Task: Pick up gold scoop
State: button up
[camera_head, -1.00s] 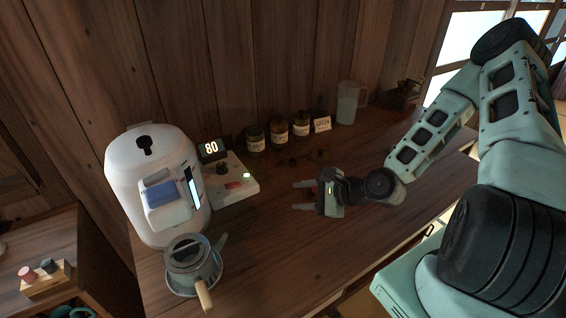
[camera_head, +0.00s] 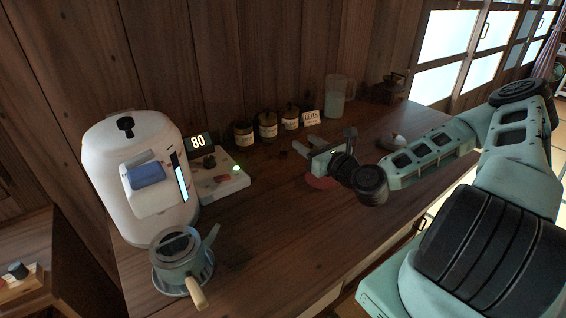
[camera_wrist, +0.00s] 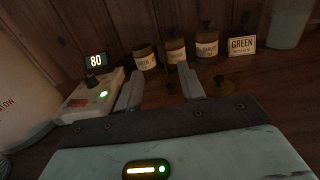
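My gripper (camera_head: 306,146) is over the wooden counter, in front of the labelled jars. In the wrist view its two fingers (camera_wrist: 161,74) are apart with nothing held between them. A small dull-gold item (camera_wrist: 222,86), which looks like the gold scoop, lies on the counter just right of the right finger. Its outline is dim, and I cannot tell its bowl from its handle. In the head view I cannot make it out clearly near the gripper.
Jars (camera_head: 267,126) and a GREEN sign (camera_head: 312,118) line the back wall beside a clear pitcher (camera_head: 338,95). A control box (camera_head: 222,180) and white water boiler (camera_head: 140,185) stand left, with a kettle (camera_head: 180,255) in front.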

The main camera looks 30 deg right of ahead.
aim_at(284, 128)
jog(key=w+b, duration=0.2)
jog(key=w, duration=0.1)
jog(key=w+b, duration=0.1)
jog(key=w, duration=0.2)
jog(key=shift+a+r+b, duration=0.1)
jog(key=shift+a+b, duration=0.1)
jog(key=shift+b, duration=0.15)
jog(key=shift+w+d+f, duration=0.1)
jog(key=shift+w, duration=1.45)
jog(key=shift+w+f, duration=0.1)
jog(key=shift+w, duration=1.45)
grip_shut()
